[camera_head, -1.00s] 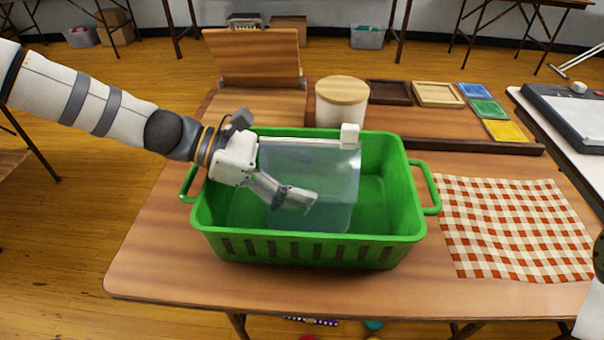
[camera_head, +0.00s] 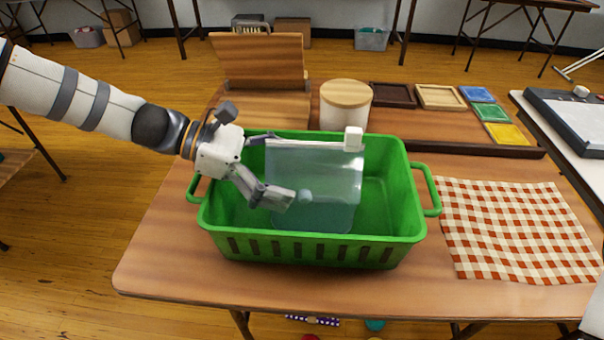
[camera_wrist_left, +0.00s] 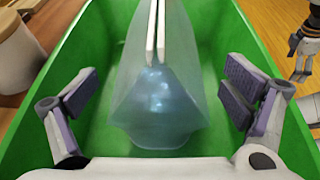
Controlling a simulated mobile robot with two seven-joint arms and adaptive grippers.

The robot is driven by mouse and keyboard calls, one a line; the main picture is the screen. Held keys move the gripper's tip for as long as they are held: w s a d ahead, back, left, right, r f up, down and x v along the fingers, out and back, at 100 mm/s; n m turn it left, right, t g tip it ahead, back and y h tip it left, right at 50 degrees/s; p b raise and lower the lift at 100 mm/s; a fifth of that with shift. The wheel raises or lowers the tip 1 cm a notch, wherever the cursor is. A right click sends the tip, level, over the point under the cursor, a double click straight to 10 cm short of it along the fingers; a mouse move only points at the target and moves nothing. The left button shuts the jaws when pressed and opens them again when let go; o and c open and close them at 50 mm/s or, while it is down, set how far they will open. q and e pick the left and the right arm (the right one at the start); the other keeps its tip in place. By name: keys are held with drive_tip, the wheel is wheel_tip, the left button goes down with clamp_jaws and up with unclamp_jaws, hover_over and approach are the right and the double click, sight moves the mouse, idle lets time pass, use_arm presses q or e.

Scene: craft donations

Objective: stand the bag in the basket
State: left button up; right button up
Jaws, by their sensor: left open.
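The bag (camera_head: 325,185) is a translucent pale blue pouch with a white clip bar along its top edge and a white block at the bar's right end. My left gripper (camera_head: 275,168) is over the basket's left part, open, at the bag's left end. In the left wrist view the bag (camera_wrist_left: 158,110) lies between and beyond the spread fingers (camera_wrist_left: 162,95), with gaps on both sides. My right gripper (camera_wrist_left: 301,55) shows small at that view's right edge; its jaws are unclear.
A white canister with a wooden lid (camera_head: 346,105) and a wooden stand (camera_head: 262,70) are behind the basket. Small coloured trays (camera_head: 490,112) lie at the back right. A checked cloth (camera_head: 515,230) lies right of the basket. The basket's right part is empty.

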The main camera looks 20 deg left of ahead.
use_arm(q)
drive_tip(key=p+v, duration=0.1)
drive_tip(key=v, duration=0.7)
drive_tip(key=shift+a, duration=0.35)
use_arm(e)
drive_tip(key=shift+w+r+t, duration=0.5)
drive_tip(key=shift+w+r, duration=0.7)
drive_tip(key=shift+w, duration=0.05)
use_arm(q)
drive_tip(key=shift+s+r, duration=0.15)
use_arm(e)
drive_tip(key=shift+a, duration=0.1)
